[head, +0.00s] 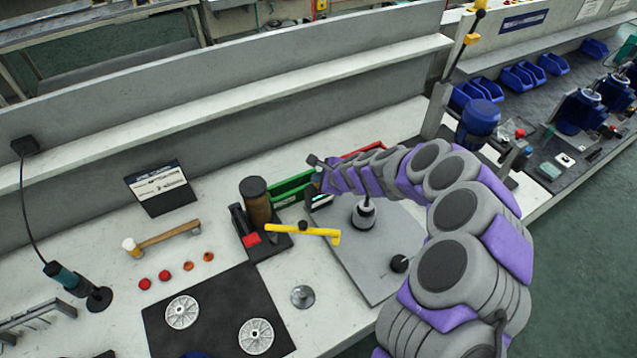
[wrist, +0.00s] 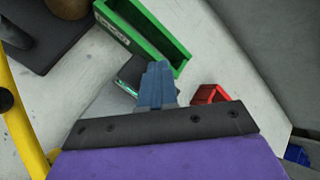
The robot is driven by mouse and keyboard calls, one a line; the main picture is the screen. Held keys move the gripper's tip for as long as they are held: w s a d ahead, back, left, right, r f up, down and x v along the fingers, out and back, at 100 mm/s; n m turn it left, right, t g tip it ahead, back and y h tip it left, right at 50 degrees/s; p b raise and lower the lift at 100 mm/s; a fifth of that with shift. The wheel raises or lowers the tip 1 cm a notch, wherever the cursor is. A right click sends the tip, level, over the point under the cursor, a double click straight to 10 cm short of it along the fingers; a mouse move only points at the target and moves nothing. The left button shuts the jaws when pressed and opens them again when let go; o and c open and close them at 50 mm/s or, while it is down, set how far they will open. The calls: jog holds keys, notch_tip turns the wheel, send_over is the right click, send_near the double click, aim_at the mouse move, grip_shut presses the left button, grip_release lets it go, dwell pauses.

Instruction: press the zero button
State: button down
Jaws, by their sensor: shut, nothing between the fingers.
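A small dark device with a lit green display (wrist: 126,88) sits on the bench beside the green bin in the wrist view. It also shows in the head view (head: 321,200), just below the end of my arm. I cannot make out a zero button; my fingers cover part of the device. My gripper (wrist: 158,68) is shut and empty, its blue fingertips over the right side of the device in the wrist view. In the head view my gripper (head: 318,181) is small and partly hidden. I cannot tell whether the fingertips touch the device.
A green bin (wrist: 150,35) stands right behind the device, and a red bin (wrist: 208,94) is to its right. A yellow bar (head: 290,230) with a dark knob is close by on the left. A grey plate (head: 365,270) carries a round metal part (head: 363,215) with an upright stem.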

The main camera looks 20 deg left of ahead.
jog(key=shift+d+r, duration=0.1)
dwell(0.3)
jog(key=shift+d+r+p, duration=0.3)
jog(key=shift+r+p, duration=0.4)
jog(key=shift+r, duration=0.1)
notch_tip(320, 180, up, 5)
jog(key=p, duration=0.4)
jog(key=shift+w, duration=0.1)
dwell(0.6)
